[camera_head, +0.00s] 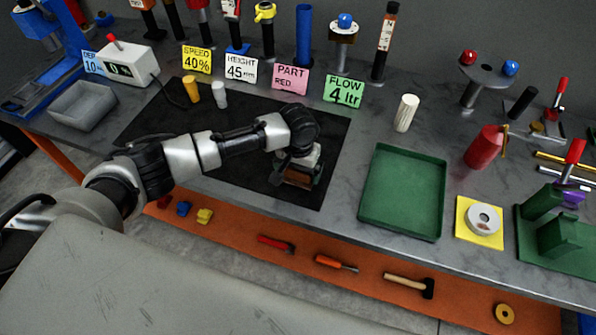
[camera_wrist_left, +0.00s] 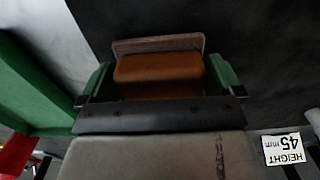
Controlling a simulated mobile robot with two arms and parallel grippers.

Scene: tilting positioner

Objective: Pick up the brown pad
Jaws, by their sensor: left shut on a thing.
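My left gripper (camera_head: 298,178) reaches over the right part of the black mat (camera_head: 240,116), pointing down. It is shut on the brown pad (camera_head: 294,177), which shows only in part below it. In the left wrist view the brown pad (camera_wrist_left: 158,68), an orange-brown block with a greyish-brown plate along its far edge, sits between the two green fingers of the gripper (camera_wrist_left: 158,82). I cannot tell whether the pad touches the mat. My right gripper is not in view.
A green tray (camera_head: 402,191) lies right of the mat, with a white cylinder (camera_head: 406,112) behind it. Yellow and white pegs (camera_head: 191,89) stand at the mat's back. Label cards (camera_head: 290,80) and tools line the rear. An orange shelf (camera_head: 370,290) with tools runs below the front edge.

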